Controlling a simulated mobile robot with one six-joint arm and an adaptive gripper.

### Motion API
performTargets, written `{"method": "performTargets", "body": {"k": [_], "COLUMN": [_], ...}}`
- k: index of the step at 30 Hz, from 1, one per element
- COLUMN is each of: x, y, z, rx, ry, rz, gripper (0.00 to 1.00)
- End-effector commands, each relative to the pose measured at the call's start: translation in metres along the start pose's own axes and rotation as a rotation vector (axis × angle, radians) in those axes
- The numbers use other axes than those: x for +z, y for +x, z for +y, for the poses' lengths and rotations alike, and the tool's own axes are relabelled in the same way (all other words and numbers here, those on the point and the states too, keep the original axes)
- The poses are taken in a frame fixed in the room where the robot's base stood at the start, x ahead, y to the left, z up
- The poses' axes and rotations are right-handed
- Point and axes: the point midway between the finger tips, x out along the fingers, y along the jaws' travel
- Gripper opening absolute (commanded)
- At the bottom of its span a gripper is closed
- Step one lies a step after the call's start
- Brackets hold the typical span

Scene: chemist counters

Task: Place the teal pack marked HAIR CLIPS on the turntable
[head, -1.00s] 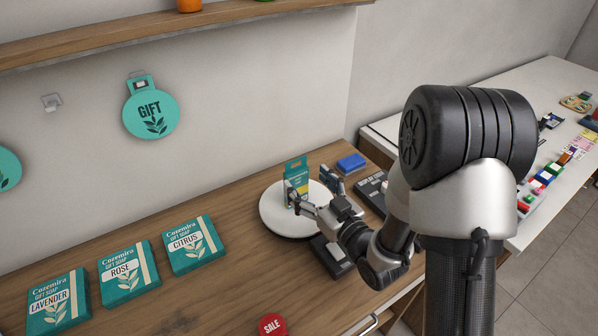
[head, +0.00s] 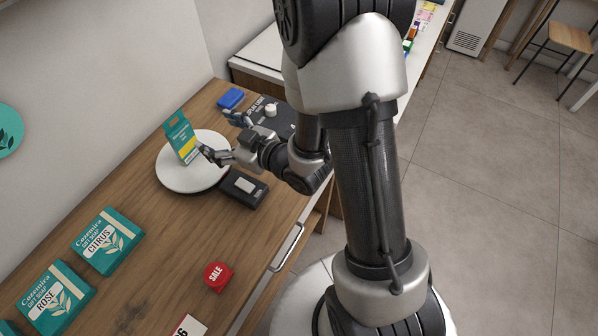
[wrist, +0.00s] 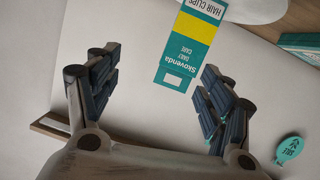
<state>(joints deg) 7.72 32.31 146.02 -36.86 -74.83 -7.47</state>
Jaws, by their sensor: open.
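The teal, white and yellow HAIR CLIPS pack (head: 181,138) stands upright on the white round turntable (head: 180,181). In the wrist view the pack (wrist: 189,42) appears upside down, its printed face towards me, just beyond the fingertips. My gripper (head: 221,136) is open beside the pack, to its right in the head view. In the wrist view my gripper (wrist: 158,66) has its fingers wide apart with nothing between them. The turntable's edge also shows at the top of the wrist view (wrist: 250,8).
A black device (head: 243,188) sits close to the turntable's front right. A display-light box (head: 284,124) and a blue item (head: 230,98) lie behind my gripper.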

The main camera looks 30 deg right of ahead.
Motion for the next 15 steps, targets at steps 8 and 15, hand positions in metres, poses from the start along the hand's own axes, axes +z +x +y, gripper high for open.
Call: {"method": "performTargets", "body": {"k": [8, 15], "x": [-0.034, -0.057], "y": [-0.053, -0.151], "z": [0.061, 0.057], "rx": [0.233, 0.382], "ry": [-0.035, 0.144], "rz": [-0.373, -0.639], "gripper": [0.74, 0.74]}}
